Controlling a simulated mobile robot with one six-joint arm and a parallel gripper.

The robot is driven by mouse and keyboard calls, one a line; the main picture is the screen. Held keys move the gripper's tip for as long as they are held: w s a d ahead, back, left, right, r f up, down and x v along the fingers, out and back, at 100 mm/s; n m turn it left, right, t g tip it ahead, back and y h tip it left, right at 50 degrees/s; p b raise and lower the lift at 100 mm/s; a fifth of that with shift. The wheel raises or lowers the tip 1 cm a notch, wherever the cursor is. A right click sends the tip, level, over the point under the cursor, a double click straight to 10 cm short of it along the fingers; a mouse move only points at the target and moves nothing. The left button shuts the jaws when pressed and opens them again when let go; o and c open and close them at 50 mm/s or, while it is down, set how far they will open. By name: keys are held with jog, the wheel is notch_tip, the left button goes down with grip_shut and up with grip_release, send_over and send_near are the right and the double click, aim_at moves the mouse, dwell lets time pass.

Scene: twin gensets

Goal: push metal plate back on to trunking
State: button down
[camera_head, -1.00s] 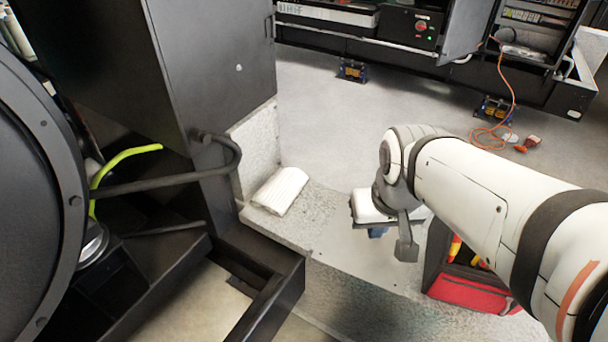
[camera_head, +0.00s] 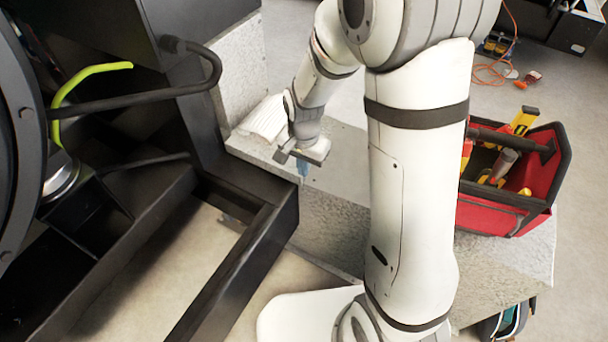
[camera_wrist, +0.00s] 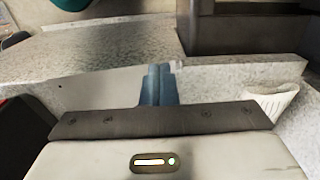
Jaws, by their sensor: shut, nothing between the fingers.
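My gripper (camera_head: 303,171), with blue fingers, is shut and empty. It points down over the left part of a speckled grey ledge (camera_head: 335,222), which I take to be the trunking. In the wrist view the shut fingers (camera_wrist: 158,84) stand in front of a smoother, paler flat strip (camera_wrist: 100,92), probably the metal plate. The strip lies beside a rough speckled surface (camera_wrist: 110,45). I cannot tell whether the fingertips touch it. In the head view my arm hides much of the ledge, and the plate's edges are not clear.
A white ribbed pad (camera_head: 266,118) lies on the ledge just left of my gripper. A black metal frame (camera_head: 245,265) and a bent black handle bar (camera_head: 150,97) are at the left. A red tool bag (camera_head: 510,190) stands at the right, beyond my arm.

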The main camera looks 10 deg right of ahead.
aim_at(311, 183)
jog(key=w+d+f+b, duration=0.1)
jog(key=w+f, duration=0.3)
jog(key=f, duration=1)
jog(key=shift+f+m+b, duration=0.25)
jog(key=shift+m+b, duration=0.15)
jog(key=shift+b, duration=0.5)
jog(key=shift+d, duration=0.1)
jog(key=shift+w+d, duration=0.8)
jog(key=shift+w, duration=0.2)
